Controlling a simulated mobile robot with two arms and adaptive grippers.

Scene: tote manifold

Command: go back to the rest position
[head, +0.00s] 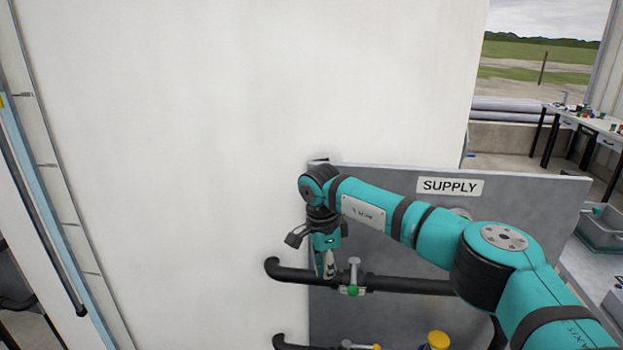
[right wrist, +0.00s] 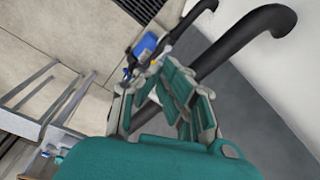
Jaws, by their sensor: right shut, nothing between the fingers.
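My right arm reaches in from the lower right of the head view, in front of the grey panel. My right gripper (head: 327,274) hangs down from its wrist, shut and empty, by the upper black pipe (head: 412,285). Its tips overlap the pipe in the picture, just left of a small metal valve with a green part (head: 353,290); I cannot tell whether they touch. The right wrist view shows the fingers (right wrist: 163,72) close together, with the curved black pipe (right wrist: 240,42) beside them. My left gripper is not in view.
A grey panel (head: 560,205) carries a SUPPLY label (head: 450,186). A lower black pipe end (head: 284,342) and a yellow knob (head: 438,340) show at the bottom. A white wall (head: 200,120) stands behind. A grey tote (head: 600,232) and a workbench (head: 600,125) are at right.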

